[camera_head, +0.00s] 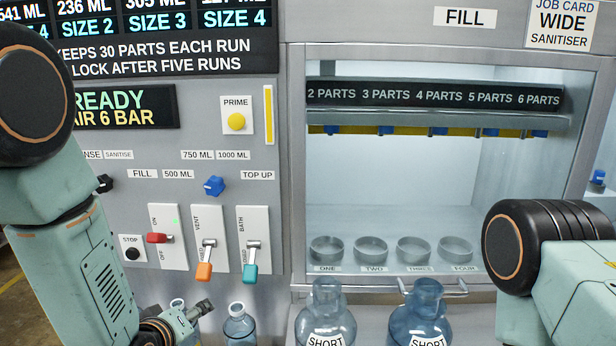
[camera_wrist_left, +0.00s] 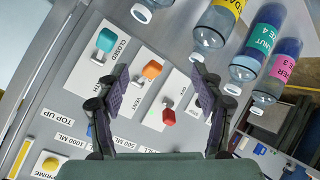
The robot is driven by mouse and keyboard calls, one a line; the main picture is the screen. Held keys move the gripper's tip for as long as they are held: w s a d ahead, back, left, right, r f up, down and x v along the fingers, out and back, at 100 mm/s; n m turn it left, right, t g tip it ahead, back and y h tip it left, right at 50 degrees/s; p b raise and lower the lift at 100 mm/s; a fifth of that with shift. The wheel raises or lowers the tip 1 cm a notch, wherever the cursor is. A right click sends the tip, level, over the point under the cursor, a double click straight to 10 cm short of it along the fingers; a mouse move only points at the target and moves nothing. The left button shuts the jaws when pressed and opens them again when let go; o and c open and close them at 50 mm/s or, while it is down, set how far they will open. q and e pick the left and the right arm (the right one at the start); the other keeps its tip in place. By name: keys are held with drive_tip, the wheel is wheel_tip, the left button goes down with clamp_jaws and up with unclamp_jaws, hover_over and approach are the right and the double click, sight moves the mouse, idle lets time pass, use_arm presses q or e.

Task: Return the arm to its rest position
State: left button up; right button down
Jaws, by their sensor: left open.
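My left arm comes in at the left of the head view, and its gripper (camera_head: 190,318) is low in front of the control panel, only partly in the picture. In the left wrist view my left gripper (camera_wrist_left: 157,76) is open, its two dark fingers apart with nothing held between them. The panel levers show beyond the fingers: a red one (camera_wrist_left: 168,117), an orange one (camera_wrist_left: 152,69) and a teal one (camera_wrist_left: 105,40). In the head view the gripper is below the red lever (camera_head: 157,238). My right arm shows at the right edge; its gripper is out of the picture.
Two blue jugs labelled SHORT (camera_head: 327,315) (camera_head: 428,310) stand in front of the fill cabinet. A smaller bottle (camera_head: 239,325) stands near the left gripper. Bottles with yellow (camera_wrist_left: 222,18), green (camera_wrist_left: 264,38) and pink (camera_wrist_left: 281,66) labels show in the wrist view.

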use_arm(q)
drive_tip(key=s+f+m+g+b, duration=0.2)
drive_tip(key=s+f+g, duration=0.1)
drive_tip(key=s+f, duration=0.5)
drive_tip(key=s+f+m+g+b, duration=0.2)
drive_tip(key=s+f+g, duration=0.2)
drive_tip(key=s+f, duration=0.5)
drive_tip(key=s+f+m+g+b, duration=0.1)
drive_tip(key=s+f+m+g, duration=0.2)
drive_tip(key=s+f, duration=0.6)
drive_tip(key=s+g, duration=0.1)
drive_tip(key=s, duration=0.8)
drive_tip(key=shift+s+a+b, duration=0.15)
drive_tip(key=shift+s+b, duration=0.1)
drive_tip(key=shift+b, duration=0.15)
